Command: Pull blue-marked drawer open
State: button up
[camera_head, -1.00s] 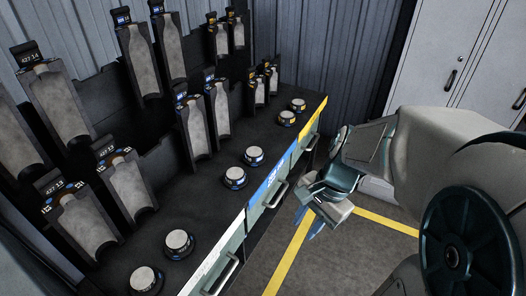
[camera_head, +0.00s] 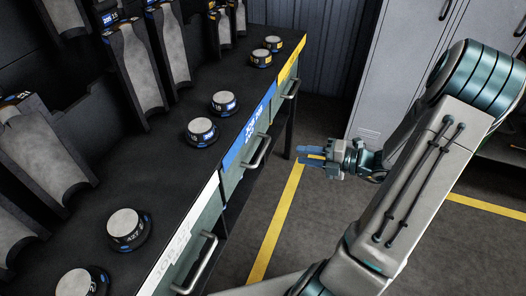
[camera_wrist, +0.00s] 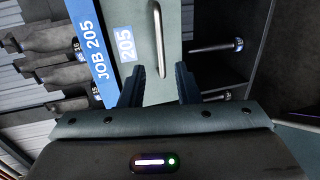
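The blue-marked drawer (camera_head: 236,176) is in the bench front under a blue label strip. It looks shut, flush with its neighbours. Its metal bar handle (camera_head: 258,152) faces the aisle. In the wrist view the blue label (camera_wrist: 90,40) reads "JOB 205", and the handle (camera_wrist: 158,40) stands ahead of my fingertips, roughly in line with the space between them. My gripper (camera_head: 302,155) is to the right of the handle in the head view, pointing left at it, with a clear space between. Its two fingers (camera_wrist: 160,78) are apart and empty.
A white-marked drawer (camera_head: 185,258) is nearer and a yellow-marked one (camera_head: 288,82) farther. Several round pieces (camera_head: 202,130) and upright moulds (camera_head: 134,62) stand on the bench. Grey lockers (camera_head: 400,60) are behind. The floor right of the bench is open, with yellow lines (camera_head: 275,225).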

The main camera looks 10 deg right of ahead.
aim_at(264, 148)
jog(key=b+x, duration=0.4)
jog(key=x, duration=0.9)
jog(key=shift+a, duration=0.25)
grip_shut()
